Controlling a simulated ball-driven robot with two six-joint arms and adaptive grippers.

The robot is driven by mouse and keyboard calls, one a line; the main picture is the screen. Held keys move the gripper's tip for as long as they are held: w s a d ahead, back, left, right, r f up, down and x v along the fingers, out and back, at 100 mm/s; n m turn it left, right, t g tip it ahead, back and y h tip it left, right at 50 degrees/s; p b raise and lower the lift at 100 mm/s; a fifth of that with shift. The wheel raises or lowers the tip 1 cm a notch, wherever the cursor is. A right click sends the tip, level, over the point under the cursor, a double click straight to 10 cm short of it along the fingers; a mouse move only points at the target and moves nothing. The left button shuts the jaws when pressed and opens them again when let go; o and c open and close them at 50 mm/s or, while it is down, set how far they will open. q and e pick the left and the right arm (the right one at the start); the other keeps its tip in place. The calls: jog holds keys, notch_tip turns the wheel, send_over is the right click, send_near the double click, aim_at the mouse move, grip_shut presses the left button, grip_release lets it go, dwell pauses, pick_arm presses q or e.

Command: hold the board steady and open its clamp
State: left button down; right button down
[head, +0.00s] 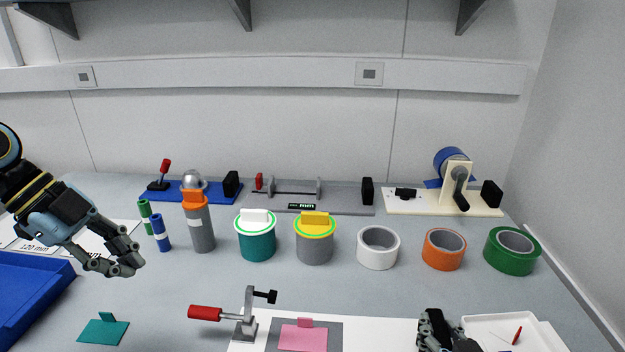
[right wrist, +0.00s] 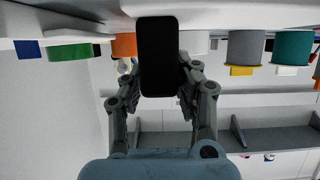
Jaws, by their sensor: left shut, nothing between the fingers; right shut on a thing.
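The white board (head: 381,334) lies at the front edge, carrying a grey pad with a pink plate (head: 303,338). Its clamp (head: 246,326) stands at the board's left end. The clamp's red handle (head: 205,313) lies back to the left, its bar stands upright, and its black tip (head: 265,296) points sideways, clear of the plate. My right gripper (head: 440,331) is at the board's right end; in the right wrist view it is shut on a black block (right wrist: 158,57), apparently the board's grip. My left gripper (head: 124,267) is shut and empty, above the table and left of the handle.
A blue tray (head: 38,302) and a teal plate (head: 103,331) lie at left. A white tray (head: 545,334) stands beside my right gripper. Pots, tape rolls and other fixtures (head: 335,199) line the back. The middle of the table is clear.

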jog(key=c, duration=0.9)
grip_release()
jog(key=shift+s, duration=0.1)
